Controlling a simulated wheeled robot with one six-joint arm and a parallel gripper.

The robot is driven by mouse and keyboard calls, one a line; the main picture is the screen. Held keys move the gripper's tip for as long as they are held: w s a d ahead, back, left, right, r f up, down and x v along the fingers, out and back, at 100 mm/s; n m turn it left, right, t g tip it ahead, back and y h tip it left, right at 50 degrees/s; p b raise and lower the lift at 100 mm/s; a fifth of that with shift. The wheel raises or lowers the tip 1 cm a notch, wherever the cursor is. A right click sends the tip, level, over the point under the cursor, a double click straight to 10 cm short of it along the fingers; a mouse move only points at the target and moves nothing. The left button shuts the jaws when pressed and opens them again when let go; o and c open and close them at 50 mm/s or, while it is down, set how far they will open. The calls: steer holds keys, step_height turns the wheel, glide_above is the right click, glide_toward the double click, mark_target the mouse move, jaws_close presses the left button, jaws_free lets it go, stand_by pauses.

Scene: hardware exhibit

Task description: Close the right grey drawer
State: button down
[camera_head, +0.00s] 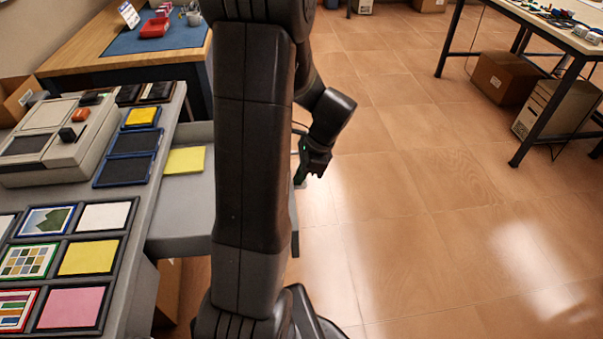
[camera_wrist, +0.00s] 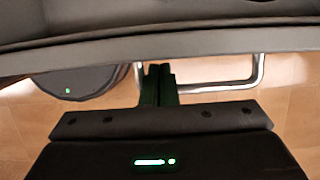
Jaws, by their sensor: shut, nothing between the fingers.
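The grey drawer (camera_head: 185,215) is pulled out from the grey counter in the head view, with a yellow square (camera_head: 185,160) lying inside it. My arm hides its middle and most of its front. In the wrist view the drawer front (camera_wrist: 200,45) runs across the top, with a silver bar handle (camera_wrist: 215,88) below it. My gripper (camera_head: 300,175) is at the drawer's outer end. In the wrist view my gripper (camera_wrist: 158,72) is shut and empty, its fingertips at the left part of the handle, close to the front. I cannot tell whether they touch.
The grey counter (camera_head: 140,215) carries framed colour samples and a beige machine (camera_head: 55,140). A wooden desk (camera_head: 110,65) stands behind. The tiled floor (camera_head: 430,220) is clear to the right, up to a table with a box (camera_head: 500,75) under it.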

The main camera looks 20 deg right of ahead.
steer(key=p, duration=0.9)
glide_above(177, 202)
steer(key=shift+s+d, duration=0.1)
steer(key=shift+r, duration=0.1)
steer(key=shift+r+p, duration=0.45)
steer(key=shift+r, duration=0.05)
steer(key=p+v, duration=0.7)
steer(key=v, duration=0.2)
steer(key=shift+d, duration=0.35)
steer(key=shift+f, duration=0.2)
